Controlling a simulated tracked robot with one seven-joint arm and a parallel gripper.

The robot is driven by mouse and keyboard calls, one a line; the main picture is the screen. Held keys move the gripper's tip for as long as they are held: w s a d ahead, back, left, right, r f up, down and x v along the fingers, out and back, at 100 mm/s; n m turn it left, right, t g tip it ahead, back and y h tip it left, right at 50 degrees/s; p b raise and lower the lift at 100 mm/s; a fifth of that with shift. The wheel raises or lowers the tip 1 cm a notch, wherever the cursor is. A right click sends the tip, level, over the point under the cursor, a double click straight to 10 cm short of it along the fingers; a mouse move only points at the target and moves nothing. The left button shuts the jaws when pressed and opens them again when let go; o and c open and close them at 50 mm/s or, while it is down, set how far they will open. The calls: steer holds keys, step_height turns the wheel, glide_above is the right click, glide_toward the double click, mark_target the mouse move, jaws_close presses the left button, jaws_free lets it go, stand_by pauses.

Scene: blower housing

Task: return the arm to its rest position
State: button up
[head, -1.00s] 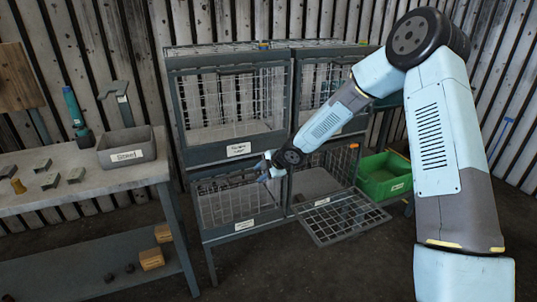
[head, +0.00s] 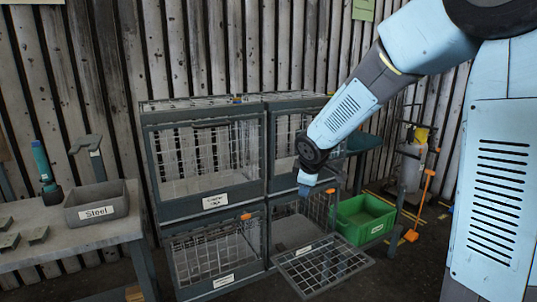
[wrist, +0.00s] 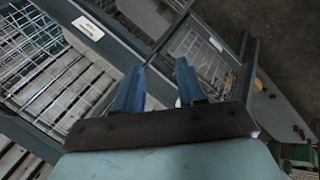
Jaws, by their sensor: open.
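My arm comes in from the right in the head view, bent at the elbow, and reaches down toward the wire cages. My gripper (head: 305,189) hangs in front of the right column of cages, above the lower right cage. In the wrist view my gripper (wrist: 158,88) shows two blue fingers standing apart with nothing between them. The cage stack (head: 267,160) has mesh sides and white labels. The lower right cage's mesh door (head: 322,267) is folded down and open.
A green bin (head: 362,219) stands right of the cages. A grey bin labelled Steel (head: 97,204) sits on the workbench (head: 62,245) at left. An orange-handled tool (head: 419,205) leans at the right. Floor shows in front of the bin.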

steer(key=s+d+r+m+h, duration=0.1)
steer(key=s+d+r+m, duration=0.35)
steer(key=s, duration=0.25)
steer(key=s+d+r+m+h, duration=0.1)
steer(key=s+d+r+m, duration=0.2)
steer(key=s+d+r, duration=0.35)
steer(key=s+d+m+g+y, duration=0.1)
steer(key=s+m, duration=0.6)
steer(key=s, duration=1)
steer(key=shift+s+d+r+y, duration=0.15)
steer(key=shift+s+y, duration=0.1)
steer(key=shift+y, duration=0.15)
steer(key=shift+o, duration=0.3)
